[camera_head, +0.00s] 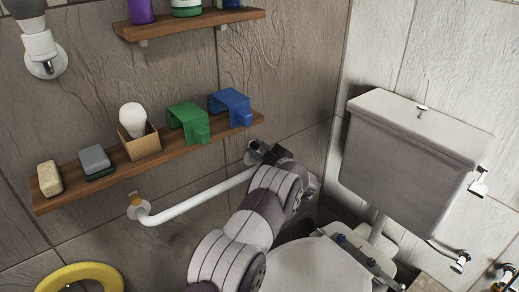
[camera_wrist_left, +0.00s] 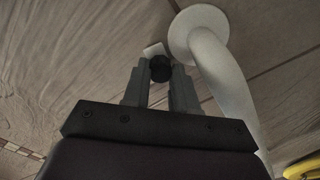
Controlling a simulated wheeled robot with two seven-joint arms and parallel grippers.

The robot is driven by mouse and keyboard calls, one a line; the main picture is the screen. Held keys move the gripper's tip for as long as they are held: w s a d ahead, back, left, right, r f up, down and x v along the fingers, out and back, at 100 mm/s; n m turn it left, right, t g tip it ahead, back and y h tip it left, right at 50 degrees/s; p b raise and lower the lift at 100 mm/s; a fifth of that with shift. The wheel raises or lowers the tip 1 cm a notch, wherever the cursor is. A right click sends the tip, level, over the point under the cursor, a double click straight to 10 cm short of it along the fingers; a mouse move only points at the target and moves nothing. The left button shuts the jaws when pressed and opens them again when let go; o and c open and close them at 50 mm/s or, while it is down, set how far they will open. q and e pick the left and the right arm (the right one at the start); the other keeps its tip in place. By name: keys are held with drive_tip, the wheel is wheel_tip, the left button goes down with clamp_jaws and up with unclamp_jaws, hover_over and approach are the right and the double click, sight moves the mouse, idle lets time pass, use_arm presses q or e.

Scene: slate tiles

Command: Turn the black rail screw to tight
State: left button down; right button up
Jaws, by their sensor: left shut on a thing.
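The black rail screw (camera_wrist_left: 160,67) shows in the left wrist view as a small dark round knob in front of a pale tab beside the rail's round wall flange (camera_wrist_left: 198,34). My left gripper (camera_wrist_left: 160,78) is shut on it, one grey finger on each side. In the head view, my left gripper (camera_head: 264,152) is at the right end of the white rail (camera_head: 200,199), close to the wall. The screw cannot be made out there, and my arm hides part of that end. How tight the screw is cannot be told.
A wooden shelf (camera_head: 98,178) with soap, a boxed bulb (camera_head: 132,117), and green (camera_head: 188,118) and blue (camera_head: 232,103) holders is just above the rail. The toilet cistern (camera_head: 405,150) stands right. A brass-coloured screw (camera_head: 137,201) is at the rail's left end. A yellow ring (camera_head: 85,272) is lower left.

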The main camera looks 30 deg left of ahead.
use_arm(q)
drive_tip(key=m+p, duration=0.1)
drive_tip(key=m, duration=0.2)
drive_tip(key=shift+r+p, duration=0.1)
drive_tip(key=shift+p, duration=0.3)
drive_tip(key=m+p, duration=0.2)
drive_tip(key=m, duration=0.2)
drive_tip(key=shift+m, duration=0.3)
drive_tip(key=m+p, duration=0.1)
drive_tip(key=m, duration=0.3)
drive_tip(key=shift+f+m+p, duration=0.2)
drive_tip(key=shift+m+p, duration=0.25)
drive_tip(key=shift+m, duration=1.35)
drive_tip(key=c, duration=1.2)
unclamp_jaws()
drive_tip(key=shift+o, duration=0.2)
